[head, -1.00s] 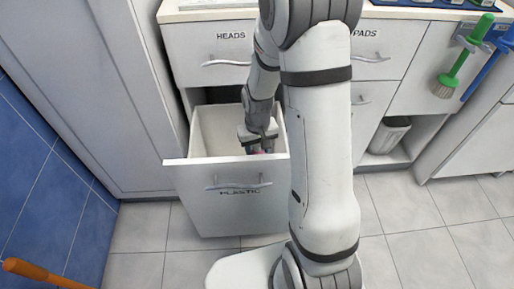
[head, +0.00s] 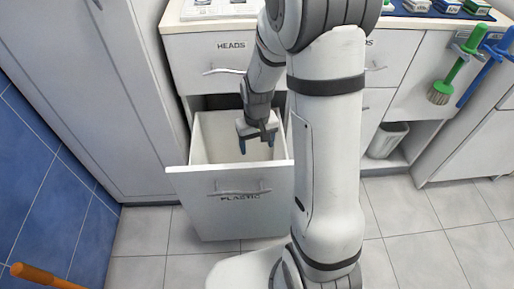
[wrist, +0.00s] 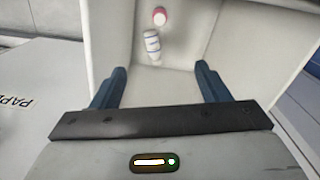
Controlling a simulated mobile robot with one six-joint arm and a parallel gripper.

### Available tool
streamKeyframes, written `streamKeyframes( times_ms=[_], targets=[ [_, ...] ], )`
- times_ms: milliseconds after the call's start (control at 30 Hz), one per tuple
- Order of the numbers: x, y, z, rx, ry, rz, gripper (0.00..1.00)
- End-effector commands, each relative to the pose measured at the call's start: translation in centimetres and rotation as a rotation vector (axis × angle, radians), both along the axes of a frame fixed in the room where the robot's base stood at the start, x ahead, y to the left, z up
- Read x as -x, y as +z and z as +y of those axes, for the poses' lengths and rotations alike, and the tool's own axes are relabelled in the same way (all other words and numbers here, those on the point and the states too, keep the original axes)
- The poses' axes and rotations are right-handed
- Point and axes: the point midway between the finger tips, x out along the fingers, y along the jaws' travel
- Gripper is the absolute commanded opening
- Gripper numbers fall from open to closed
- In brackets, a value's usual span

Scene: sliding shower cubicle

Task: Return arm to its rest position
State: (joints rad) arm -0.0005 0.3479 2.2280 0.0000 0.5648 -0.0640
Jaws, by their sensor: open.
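My gripper (head: 257,143) is open and empty, over the open drawer labelled PLASTIC (head: 236,211). In the wrist view the two blue fingers of my gripper (wrist: 161,78) are spread wide apart. Beyond them, inside the drawer (wrist: 185,80), lies a small white bottle (wrist: 152,45) with a label. A round red-and-white piece (wrist: 159,16) lies just past it. Both are apart from the fingers. In the head view the bottle cannot be made out.
The HEADS drawer (head: 222,66) above is shut. A counter (head: 215,24) runs along the back. A grey bin (head: 386,140) stands in an open shelf at right. Green (head: 456,72) and blue (head: 486,68) brushes hang on the right. An orange handle (head: 45,277) shows at lower left.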

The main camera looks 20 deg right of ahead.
Motion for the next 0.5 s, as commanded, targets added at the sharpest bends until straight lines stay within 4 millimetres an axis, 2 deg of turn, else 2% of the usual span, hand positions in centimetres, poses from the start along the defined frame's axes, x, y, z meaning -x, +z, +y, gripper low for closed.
streamKeyframes(
  times_ms=[33,100,400,467,500],
  targets=[
    [0.0,1.0,0.0,0.000,0.000,-0.001,0.69],
    [0.0,1.6,0.0,0.000,0.000,-0.001,0.69],
    [0.1,2.3,0.0,0.000,0.000,0.000,0.69],
    [0.2,3.4,0.0,0.000,-0.001,-0.004,0.69],
    [0.3,4.6,0.0,0.000,-0.002,-0.010,0.69]
  ],
)
